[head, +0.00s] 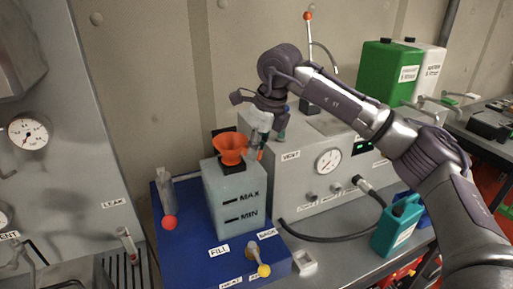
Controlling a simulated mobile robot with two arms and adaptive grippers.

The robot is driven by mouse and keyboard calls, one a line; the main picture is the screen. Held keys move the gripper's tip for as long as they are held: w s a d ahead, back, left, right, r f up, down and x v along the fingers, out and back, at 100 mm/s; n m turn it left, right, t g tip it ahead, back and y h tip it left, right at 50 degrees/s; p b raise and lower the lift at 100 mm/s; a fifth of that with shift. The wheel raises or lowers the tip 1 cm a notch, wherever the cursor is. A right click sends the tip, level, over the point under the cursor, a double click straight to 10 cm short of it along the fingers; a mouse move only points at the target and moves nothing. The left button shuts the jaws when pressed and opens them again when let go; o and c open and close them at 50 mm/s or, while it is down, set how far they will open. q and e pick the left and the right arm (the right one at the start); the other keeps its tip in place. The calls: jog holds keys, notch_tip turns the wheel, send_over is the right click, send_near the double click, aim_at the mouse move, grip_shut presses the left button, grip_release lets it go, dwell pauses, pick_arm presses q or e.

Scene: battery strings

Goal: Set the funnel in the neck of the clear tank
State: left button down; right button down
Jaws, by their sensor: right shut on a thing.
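The clear tank (220,196), a translucent box marked MAX and MIN, stands on a blue base in the middle of the head view. The orange funnel (230,147) is at the top of the tank, wide mouth up and roughly upright. My right gripper (251,150) comes down from the upper right and is shut on the funnel at its right side. The funnel's lower end and the tank's neck are hidden, so I cannot tell whether the spout is inside the neck. My left gripper is out of view.
The blue base (190,262) carries a clear tube with a red ball and a yellow-knobbed lever (263,268). A grey gauge box (300,196) stands close behind on the right. A teal jug (396,228), a black hose and a green canister (388,72) are further right.

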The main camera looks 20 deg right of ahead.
jog(key=c, duration=1.1)
grip_release()
jog(key=shift+o, duration=0.2)
